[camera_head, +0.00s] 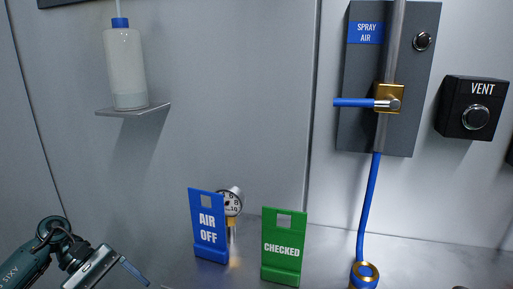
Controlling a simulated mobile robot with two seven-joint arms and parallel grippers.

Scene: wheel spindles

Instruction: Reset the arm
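My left arm, dark teal, comes in at the lower left corner. Its gripper (136,273) has a silver body and one bluish finger that shows clearly. The picture's bottom edge cuts off the rest, so I cannot tell its opening or whether it holds anything. My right gripper is not in view.
Blue "AIR OFF" (207,239) and green "CHECKED" (283,261) signs stand on the metal surface, with a gauge (233,201) behind. A bottle (126,70) stands on a wall shelf (134,110). A spray air panel (360,75) with blue hose (368,205) and a VENT box (473,107) are right.

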